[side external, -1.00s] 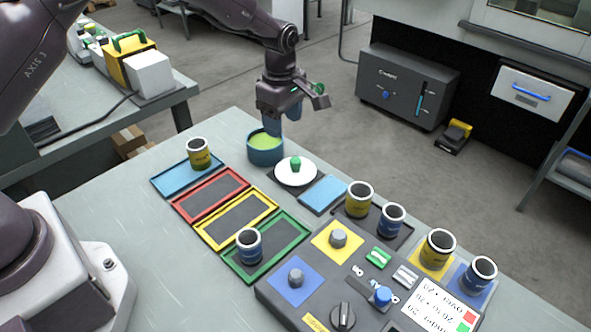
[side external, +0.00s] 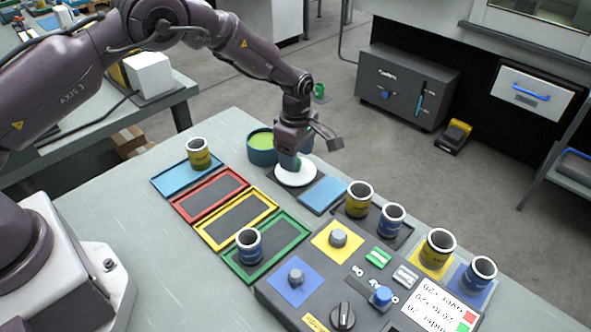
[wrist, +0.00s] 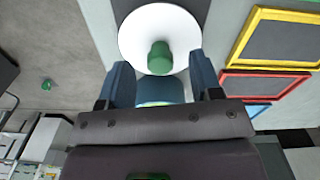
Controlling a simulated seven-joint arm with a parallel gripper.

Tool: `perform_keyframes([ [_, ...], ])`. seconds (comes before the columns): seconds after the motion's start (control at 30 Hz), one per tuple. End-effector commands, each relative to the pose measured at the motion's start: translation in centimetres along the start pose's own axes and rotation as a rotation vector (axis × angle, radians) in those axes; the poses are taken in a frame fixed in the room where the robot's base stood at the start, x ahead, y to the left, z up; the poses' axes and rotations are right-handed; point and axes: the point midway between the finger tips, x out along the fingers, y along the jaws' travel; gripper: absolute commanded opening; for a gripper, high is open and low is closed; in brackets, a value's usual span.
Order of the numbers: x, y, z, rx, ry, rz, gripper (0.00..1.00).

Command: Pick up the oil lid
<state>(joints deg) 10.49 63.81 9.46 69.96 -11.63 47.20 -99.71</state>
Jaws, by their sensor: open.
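The oil lid (side external: 297,180) is a white disc with a green knob, lying on a dark square mat on the table. In the wrist view the lid (wrist: 135,38) fills the top middle, with its green knob (wrist: 160,57) facing me. My gripper (side external: 290,163) is over the lid, and in the side view it hides the knob. The wrist view shows my gripper (wrist: 160,62) open, with one blue finger on each side of the knob and a gap to both. The teal oil pot (side external: 261,157) with green contents stands uncovered behind and left of the lid.
A blue pad (side external: 323,194) lies right of the lid. Coloured trays (side external: 210,194) run along the left, some with cups. A control panel (side external: 310,258) with knobs and several cups occupy the front right.

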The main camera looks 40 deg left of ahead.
Motion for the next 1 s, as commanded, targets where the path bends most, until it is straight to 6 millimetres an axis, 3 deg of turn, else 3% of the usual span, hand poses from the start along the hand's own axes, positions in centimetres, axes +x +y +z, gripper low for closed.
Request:
perform_keyframes([
  [0.13, 1.7, 0.0, -0.1, 0.0, 0.0, 0.0, 0.59],
  [0.4, 2.0, 0.0, 0.0, 0.0, 0.0, 0.001, 0.59],
  [0.63, 2.0, 0.0, 0.0, 0.001, 0.0, 0.001, 0.08],
  [0.67, 2.0, 0.0, 0.0, 0.001, 0.0, 0.001, 0.05],
  [1.0, 1.7, 0.0, 0.0, 0.001, 0.0, 0.002, 0.05],
])
